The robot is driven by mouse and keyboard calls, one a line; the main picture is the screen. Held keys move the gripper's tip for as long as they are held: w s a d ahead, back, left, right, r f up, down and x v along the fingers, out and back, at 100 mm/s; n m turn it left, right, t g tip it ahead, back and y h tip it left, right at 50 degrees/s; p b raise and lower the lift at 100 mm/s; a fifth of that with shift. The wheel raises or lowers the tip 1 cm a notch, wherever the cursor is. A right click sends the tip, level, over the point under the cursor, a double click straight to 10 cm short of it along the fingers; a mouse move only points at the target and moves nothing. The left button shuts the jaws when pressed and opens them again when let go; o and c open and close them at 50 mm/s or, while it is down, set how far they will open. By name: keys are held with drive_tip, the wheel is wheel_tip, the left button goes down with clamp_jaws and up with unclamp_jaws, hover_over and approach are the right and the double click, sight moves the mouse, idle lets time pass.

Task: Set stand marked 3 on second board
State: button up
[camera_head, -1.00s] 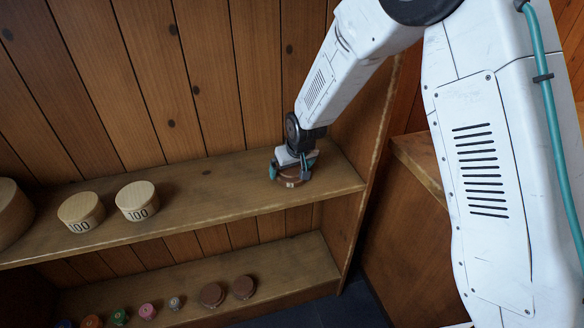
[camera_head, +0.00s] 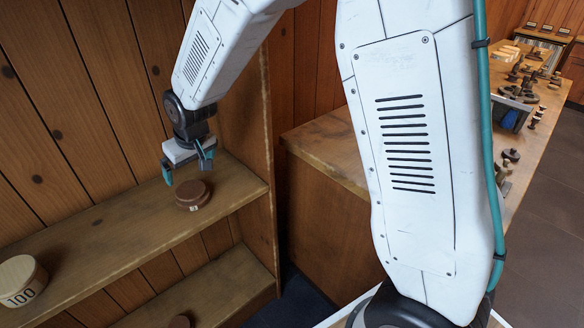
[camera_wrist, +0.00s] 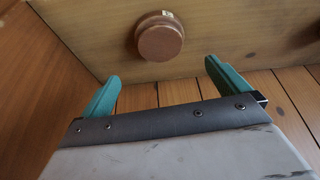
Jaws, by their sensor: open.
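A brown round stand (camera_head: 192,195) with a small white label on its front rests upright on the upper shelf board (camera_head: 128,231), near that board's right end. The mark on the label is too small to read surely. The stand also shows in the wrist view (camera_wrist: 160,38), on the wooden board beyond the fingertips. My gripper (camera_head: 188,171) is open and empty, above and slightly left of the stand, apart from it. In the wrist view its two teal fingers (camera_wrist: 160,78) are spread wide with nothing between them.
A pale round block marked 100 (camera_head: 21,281) stands on the same board at the left. A wooden counter (camera_head: 325,152) is right of the shelf; a long table (camera_head: 530,150) with several dark turned pieces lies beyond.

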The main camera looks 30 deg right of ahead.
drive_tip(key=s+d+r+m, duration=0.1)
drive_tip(key=s+d+r, duration=0.7)
drive_tip(key=s+r, duration=0.1)
drive_tip(key=s+d+r+m+g, duration=0.1)
drive_tip(key=s+d, duration=0.4)
drive_tip(key=s, duration=0.8)
drive_tip(key=s+d+r+m+g+h, duration=0.1)
drive_tip(key=s+d+r, duration=0.3)
drive_tip(key=s, duration=0.9)
drive_tip(key=shift+s+d+r+m+g, duration=0.3)
drive_tip(key=shift+d+m+g, duration=0.1)
drive_tip(key=shift+d+g, duration=0.15)
